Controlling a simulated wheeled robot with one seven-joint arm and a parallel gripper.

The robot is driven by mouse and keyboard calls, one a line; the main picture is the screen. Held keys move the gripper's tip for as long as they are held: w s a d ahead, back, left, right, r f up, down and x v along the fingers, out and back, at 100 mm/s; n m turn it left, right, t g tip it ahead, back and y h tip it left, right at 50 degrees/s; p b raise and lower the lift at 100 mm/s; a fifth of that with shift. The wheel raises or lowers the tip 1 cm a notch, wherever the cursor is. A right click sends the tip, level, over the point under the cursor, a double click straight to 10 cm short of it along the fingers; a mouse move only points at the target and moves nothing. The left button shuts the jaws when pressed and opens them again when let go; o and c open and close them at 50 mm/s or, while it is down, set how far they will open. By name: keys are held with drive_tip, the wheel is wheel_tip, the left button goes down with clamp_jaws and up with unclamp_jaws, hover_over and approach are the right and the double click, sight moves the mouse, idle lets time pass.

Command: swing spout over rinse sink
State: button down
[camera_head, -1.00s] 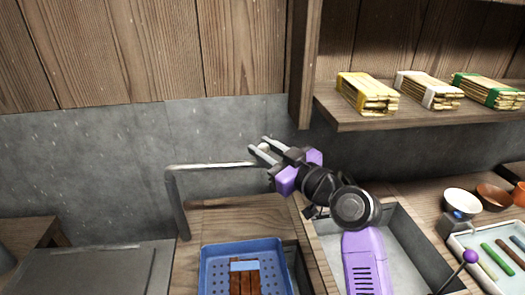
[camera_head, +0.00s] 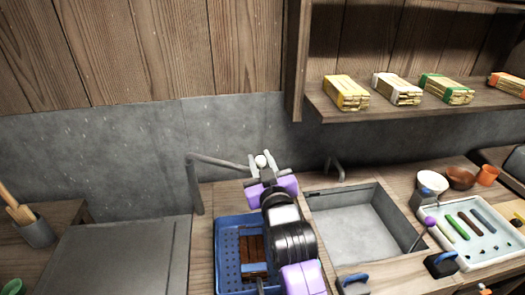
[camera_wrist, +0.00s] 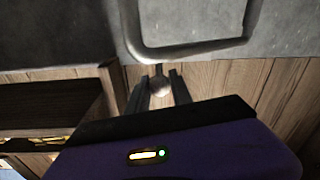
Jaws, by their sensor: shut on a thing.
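The spout (camera_head: 220,161) is a grey metal pipe that rises from a post at the back of the counter and bends out to the right. A pale round knob (camera_head: 261,161) is at its free end. My gripper (camera_head: 262,164) is shut on this knob; the knob also shows between the fingers in the wrist view (camera_wrist: 159,86). The sink (camera_head: 352,228), an open grey rectangular basin, lies to the right of the spout's end. The spout's end is over the wooden counter behind the blue tray, not over the basin.
A blue tray (camera_head: 228,243) with brown pieces stands left of the basin, partly under my arm. A small metal tap (camera_head: 333,167) stands behind the basin. A shelf (camera_head: 400,108) with bundles overhangs the back right. Bowls and a pale tray (camera_head: 475,240) are at the right.

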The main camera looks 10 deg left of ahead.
drive_tip(key=s+a+m+t+h+b, duration=0.1)
drive_tip(key=s+a+m+h+b, duration=0.2)
drive_tip(key=s+h+b, duration=0.3)
drive_tip(key=shift+s+m+b, duration=0.5)
drive_tip(key=shift+s+b, duration=0.1)
drive_tip(key=shift+b, duration=1.25)
drive_tip(key=shift+a, duration=0.1)
drive_tip(key=c, duration=1.1)
unclamp_jaws()
drive_tip(key=shift+c, duration=0.2)
drive_tip(key=shift+s, duration=0.15)
